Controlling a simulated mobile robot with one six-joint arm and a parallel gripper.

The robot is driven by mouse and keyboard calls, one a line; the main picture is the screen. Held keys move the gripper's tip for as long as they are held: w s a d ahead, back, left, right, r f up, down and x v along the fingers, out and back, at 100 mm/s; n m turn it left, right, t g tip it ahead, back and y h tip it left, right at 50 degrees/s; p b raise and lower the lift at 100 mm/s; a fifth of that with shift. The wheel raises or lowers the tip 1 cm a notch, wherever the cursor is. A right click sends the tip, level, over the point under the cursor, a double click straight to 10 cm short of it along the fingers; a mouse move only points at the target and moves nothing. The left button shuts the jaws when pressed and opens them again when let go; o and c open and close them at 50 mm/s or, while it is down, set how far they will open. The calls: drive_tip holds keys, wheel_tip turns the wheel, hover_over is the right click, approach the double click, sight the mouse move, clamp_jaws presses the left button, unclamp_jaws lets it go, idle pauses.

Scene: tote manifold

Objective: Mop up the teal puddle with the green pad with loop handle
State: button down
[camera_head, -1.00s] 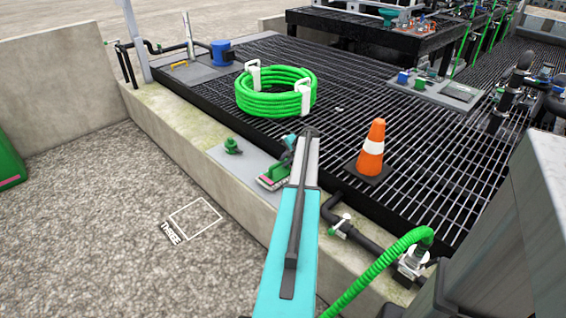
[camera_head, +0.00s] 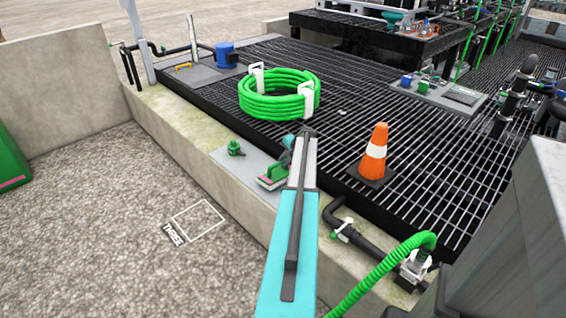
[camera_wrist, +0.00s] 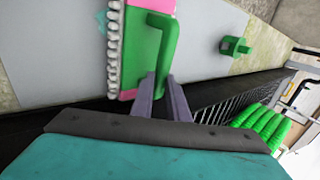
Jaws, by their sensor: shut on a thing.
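The green pad with loop handle (camera_wrist: 145,14) shows in the wrist view, with pink ends and a whitish fringed edge. It also shows in the head view (camera_head: 271,179), over the light grey plate. My gripper (camera_wrist: 161,82) is shut on its green loop handle. Part of the teal puddle (camera_wrist: 101,20) shows as a small patch on the plate, just beyond the fringed edge. The pad hides any more of it. I cannot tell whether the pad touches the plate.
A green valve-like fitting (camera_head: 235,148) stands on the plate (camera_head: 222,158) near the pad. A coiled green hose (camera_head: 278,97) and an orange cone (camera_head: 375,154) stand on the dark grating (camera_head: 340,125). Black pipework (camera_head: 365,242) runs along the concrete ledge, right of my arm.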

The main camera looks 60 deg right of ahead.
sight(272, 168)
drive_tip(key=shift+w+a+p, duration=0.15)
drive_tip(key=shift+w+a, duration=0.2)
drive_tip(key=shift+a, duration=0.5)
drive_tip(key=shift+w+a+p, duration=0.15)
drive_tip(key=shift+w+a, duration=0.15)
drive_tip(key=shift+a, duration=0.55)
drive_tip(key=shift+a, duration=0.1)
drive_tip(key=shift+w+a+f, duration=0.1)
drive_tip(key=shift+w+a, duration=0.2)
drive_tip(key=shift+a, duration=0.55)
drive_tip(key=shift+w+a, duration=0.3)
drive_tip(key=shift+a, duration=0.55)
drive_tip(key=shift+w+a+f+p, duration=0.1)
drive_tip(key=shift+w+a+p, duration=0.15)
drive_tip(key=shift+a, duration=0.7)
drive_tip(key=shift+w+a+f+p, duration=0.1)
drive_tip(key=shift+w+a, duration=0.2)
drive_tip(key=shift+a, duration=0.6)
drive_tip(key=shift+w, duration=0.1)
drive_tip(key=shift+w+d+r+p, duration=0.15)
drive_tip(key=shift+w+d, duration=0.1)
drive_tip(key=shift+w, duration=0.45)
drive_tip(key=shift+w+d+f+p, duration=0.15)
drive_tip(key=shift+w+d, duration=0.1)
drive_tip(key=shift+w, duration=0.4)
drive_tip(key=shift+d+r, duration=0.15)
